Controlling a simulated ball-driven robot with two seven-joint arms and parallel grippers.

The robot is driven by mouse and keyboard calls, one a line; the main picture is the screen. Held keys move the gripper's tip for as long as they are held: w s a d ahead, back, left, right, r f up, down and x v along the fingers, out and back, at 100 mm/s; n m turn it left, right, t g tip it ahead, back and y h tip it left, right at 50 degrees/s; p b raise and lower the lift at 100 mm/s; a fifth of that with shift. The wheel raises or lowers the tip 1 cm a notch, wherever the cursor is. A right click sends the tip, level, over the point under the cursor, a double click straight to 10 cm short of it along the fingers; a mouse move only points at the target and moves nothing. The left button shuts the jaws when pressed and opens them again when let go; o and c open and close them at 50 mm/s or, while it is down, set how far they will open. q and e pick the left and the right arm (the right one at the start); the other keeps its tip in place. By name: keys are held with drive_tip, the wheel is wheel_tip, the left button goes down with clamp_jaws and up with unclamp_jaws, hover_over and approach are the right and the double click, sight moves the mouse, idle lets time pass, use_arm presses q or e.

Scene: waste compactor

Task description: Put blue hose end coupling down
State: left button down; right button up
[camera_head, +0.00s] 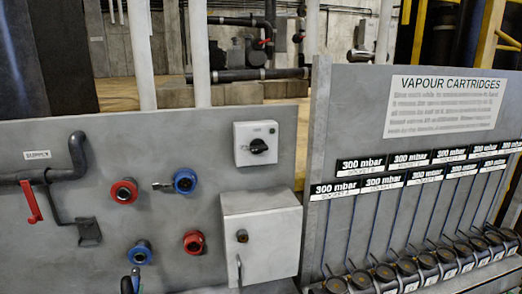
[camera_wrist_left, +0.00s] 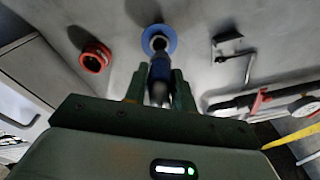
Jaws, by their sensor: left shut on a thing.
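My left gripper (camera_wrist_left: 159,88) is shut on the blue hose end coupling (camera_wrist_left: 160,72), a dark blue piece between its two green fingers in the left wrist view. The coupling points at the lower blue ring socket (camera_wrist_left: 158,41) on the grey panel. I cannot tell whether it touches the socket. In the head view, the same blue socket (camera_head: 141,252) is low on the panel, with my left gripper (camera_head: 131,284) just below it, mostly cut off by the bottom edge. My right gripper is in neither view.
The panel (camera_head: 95,235) also carries a lower red socket (camera_head: 194,242), an upper red socket (camera_head: 123,191) and an upper blue socket (camera_head: 185,181). A black pipe with a red lever (camera_head: 31,202) is at left. A white box (camera_head: 262,235) and vapour cartridges (camera_head: 408,272) are at right.

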use_arm(q)
drive_tip(key=shift+s+d, duration=0.1)
drive_tip(key=shift+s, duration=0.35)
idle(0.3)
